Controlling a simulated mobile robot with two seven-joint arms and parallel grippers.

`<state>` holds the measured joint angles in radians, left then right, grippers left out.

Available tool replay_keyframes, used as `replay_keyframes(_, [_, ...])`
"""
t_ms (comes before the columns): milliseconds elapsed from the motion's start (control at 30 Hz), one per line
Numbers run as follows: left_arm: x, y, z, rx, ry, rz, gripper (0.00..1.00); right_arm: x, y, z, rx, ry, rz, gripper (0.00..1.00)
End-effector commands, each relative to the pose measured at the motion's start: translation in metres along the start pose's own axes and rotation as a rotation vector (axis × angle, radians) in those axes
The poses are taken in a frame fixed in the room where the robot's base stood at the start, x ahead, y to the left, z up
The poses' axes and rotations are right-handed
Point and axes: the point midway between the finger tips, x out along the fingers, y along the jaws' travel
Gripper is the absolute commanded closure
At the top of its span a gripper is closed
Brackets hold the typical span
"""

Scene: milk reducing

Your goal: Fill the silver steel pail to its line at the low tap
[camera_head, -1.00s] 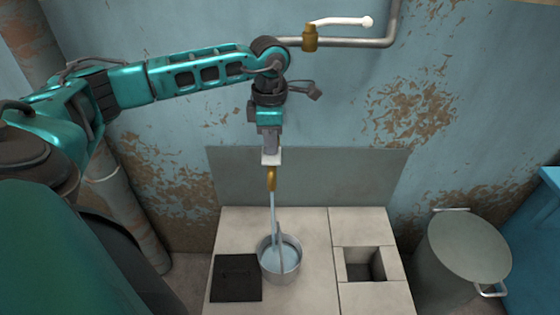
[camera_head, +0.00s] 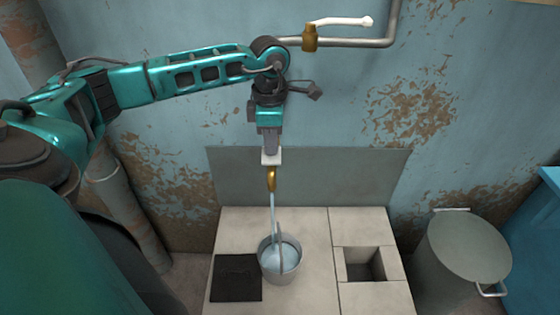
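The silver steel pail (camera_head: 281,268) stands upright on the pale tiled slab, below the low tap (camera_head: 271,180). The tap has a brass spout, and a thin stream of water (camera_head: 273,212) runs from it into the pail. Pale blue water (camera_head: 287,252) shows inside the pail, below the rim. The pail's line cannot be made out. My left gripper (camera_head: 270,152) points down at the top of the low tap, at a white piece there. Its fingers are seen edge-on, so its grip on that piece is unclear. My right gripper is not in view.
A dark square mat (camera_head: 236,278) lies left of the pail. A square drain hole (camera_head: 364,264) opens in the slab (camera_head: 310,292) to the right. A lidded grey bin (camera_head: 468,246) stands further right. A pipe with another brass tap (camera_head: 310,38) and white lever runs along the wall above.

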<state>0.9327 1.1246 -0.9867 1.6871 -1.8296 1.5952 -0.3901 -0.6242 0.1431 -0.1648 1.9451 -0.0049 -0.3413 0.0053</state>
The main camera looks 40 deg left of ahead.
Motion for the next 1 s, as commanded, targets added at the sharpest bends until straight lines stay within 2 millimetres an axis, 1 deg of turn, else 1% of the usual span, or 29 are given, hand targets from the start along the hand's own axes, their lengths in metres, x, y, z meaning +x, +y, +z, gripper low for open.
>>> replay_keyframes(333, [-0.002,0.0,0.0,0.0,0.001,0.0,1.0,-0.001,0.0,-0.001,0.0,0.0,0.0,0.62])
replay_keyframes(600, [-0.017,0.0,0.0,0.0,0.0,0.0,1.0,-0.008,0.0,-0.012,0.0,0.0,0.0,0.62])
replay_keyframes(667, [-0.013,0.0,0.0,0.0,0.001,-0.001,1.0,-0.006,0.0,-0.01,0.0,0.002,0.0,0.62])
replay_keyframes(1000, [-0.013,0.0,0.0,0.0,0.001,-0.001,1.0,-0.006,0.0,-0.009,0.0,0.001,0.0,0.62])
